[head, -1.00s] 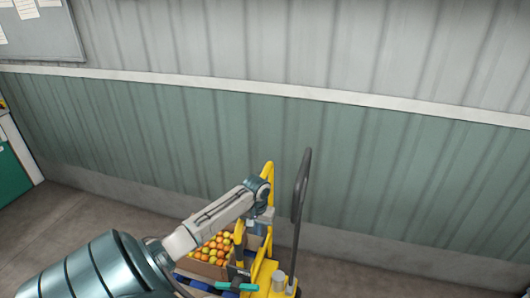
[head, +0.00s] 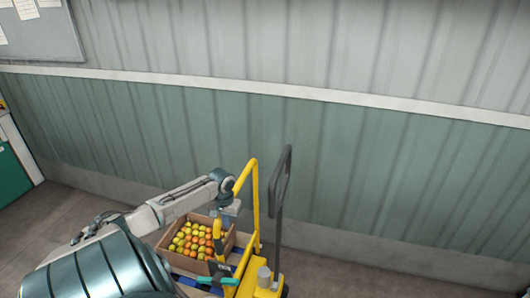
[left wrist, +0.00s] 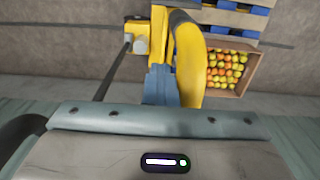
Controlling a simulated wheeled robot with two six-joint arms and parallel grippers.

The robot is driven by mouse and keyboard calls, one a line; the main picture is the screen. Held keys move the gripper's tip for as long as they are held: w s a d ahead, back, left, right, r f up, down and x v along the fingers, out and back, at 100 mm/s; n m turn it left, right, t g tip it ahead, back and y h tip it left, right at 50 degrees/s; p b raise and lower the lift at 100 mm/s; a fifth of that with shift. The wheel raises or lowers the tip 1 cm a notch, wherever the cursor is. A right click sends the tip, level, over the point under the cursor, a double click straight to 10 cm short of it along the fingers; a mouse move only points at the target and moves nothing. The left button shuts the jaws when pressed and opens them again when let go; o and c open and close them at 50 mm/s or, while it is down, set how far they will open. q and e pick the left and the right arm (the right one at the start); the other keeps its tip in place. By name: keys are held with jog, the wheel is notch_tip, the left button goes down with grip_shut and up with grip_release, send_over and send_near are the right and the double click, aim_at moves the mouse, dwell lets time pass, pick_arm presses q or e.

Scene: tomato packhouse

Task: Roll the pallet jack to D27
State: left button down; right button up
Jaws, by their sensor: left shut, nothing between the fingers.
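The yellow pallet jack (head: 262,283) stands at the lower middle of the head view, with a dark upright handle (head: 281,190) and a yellow hooped rail (head: 255,185). My left gripper (head: 231,209) is beside the rail, shut with nothing between its fingers; I cannot tell whether it touches the rail. In the left wrist view, the blue-grey fingers (left wrist: 160,86) of my left gripper are close to the yellow rail (left wrist: 190,65). The jack's yellow body (left wrist: 137,38) shows behind. My right gripper is not in view. No D27 marking shows.
A ribbed wall (head: 380,170) runs behind. Bare floor (head: 60,215) lies to the left, with a green-and-white unit (head: 15,165) at the far left edge.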

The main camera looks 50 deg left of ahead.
pick_arm(q)
jog(key=shift+s+a, duration=0.55)
jog(key=shift+a, duration=0.4)
jog(key=shift+s+a, duration=0.55)
jog(key=shift+a, duration=0.35)
jog(key=s+a, duration=0.8)
jog(key=a, duration=0.5)
jog(key=shift+s+a, duration=0.15)
jog(key=shift+a, duration=0.1)
jog(key=shift+w+d, duration=0.55)
jog(key=shift+d, duration=0.3)
jog(key=shift+f, duration=0.15)
